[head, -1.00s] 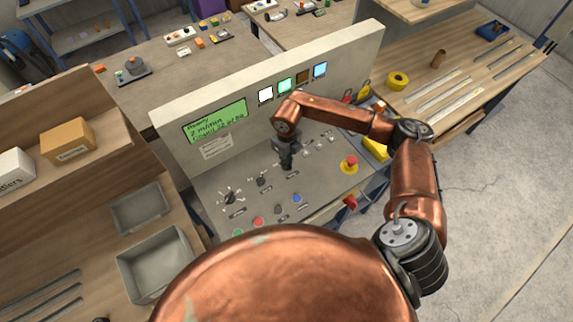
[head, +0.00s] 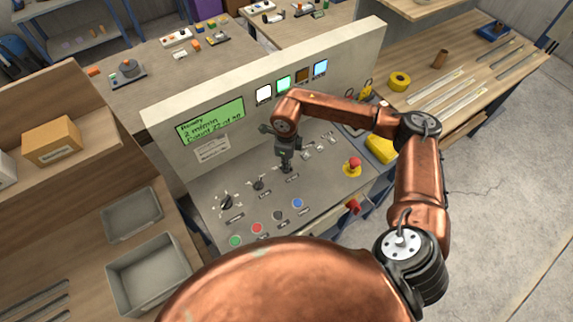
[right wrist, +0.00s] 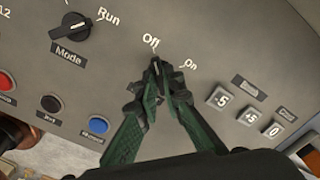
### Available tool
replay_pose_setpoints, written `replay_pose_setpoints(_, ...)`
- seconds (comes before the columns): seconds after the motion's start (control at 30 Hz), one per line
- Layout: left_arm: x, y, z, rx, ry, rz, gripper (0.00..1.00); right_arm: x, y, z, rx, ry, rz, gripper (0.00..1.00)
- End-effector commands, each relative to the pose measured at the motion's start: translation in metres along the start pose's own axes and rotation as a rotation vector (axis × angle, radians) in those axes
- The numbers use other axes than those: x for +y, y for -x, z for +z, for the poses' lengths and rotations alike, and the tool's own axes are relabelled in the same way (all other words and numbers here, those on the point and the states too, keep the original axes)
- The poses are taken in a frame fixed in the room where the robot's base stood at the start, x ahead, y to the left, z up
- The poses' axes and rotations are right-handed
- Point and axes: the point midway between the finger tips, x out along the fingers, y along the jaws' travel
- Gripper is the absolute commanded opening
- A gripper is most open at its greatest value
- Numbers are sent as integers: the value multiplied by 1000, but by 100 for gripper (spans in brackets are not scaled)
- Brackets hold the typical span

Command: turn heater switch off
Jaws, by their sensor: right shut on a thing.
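In the right wrist view a rotary switch (right wrist: 157,69) sits on the grey control panel (right wrist: 195,22), with the words Off and On printed above it. Its name label is hidden behind the gripper. My right gripper (right wrist: 158,78) is shut on the switch. A light mark at the top of the switch lies close to the word Off. In the head view my right gripper (head: 287,166) points down onto the panel, and it mostly hides the switch. My left gripper is not in view.
Beside the switch are the Mode knob (right wrist: 75,26) and a blue button (right wrist: 98,125) on one side, and small grey buttons (right wrist: 222,97) on the other. A red emergency stop (head: 353,164) stands at the panel's right. A green display (head: 210,121) is on the upright back.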

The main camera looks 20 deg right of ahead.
Motion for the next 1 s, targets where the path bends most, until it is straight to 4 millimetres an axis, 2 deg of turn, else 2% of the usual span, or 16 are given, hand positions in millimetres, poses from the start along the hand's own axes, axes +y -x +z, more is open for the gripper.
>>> replay_pose_setpoints(0.33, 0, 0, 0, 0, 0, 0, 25, -1, 2, 2, -5, 4, -3, 0)
replay_pose_setpoints(0.37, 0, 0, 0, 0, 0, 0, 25, -1, 2, 2, -5, 3, -3, 9)
replay_pose_setpoints(0.6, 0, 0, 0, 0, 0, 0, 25, 0, 1, 1, -3, 2, -2, 25)
replay_pose_setpoints(0.87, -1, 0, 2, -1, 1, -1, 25, 0, 1, 0, -1, 2, -1, 25)
replay_pose_setpoints(1.0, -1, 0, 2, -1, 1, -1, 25, -1, 11, 0, -2, 2, -3, 25)
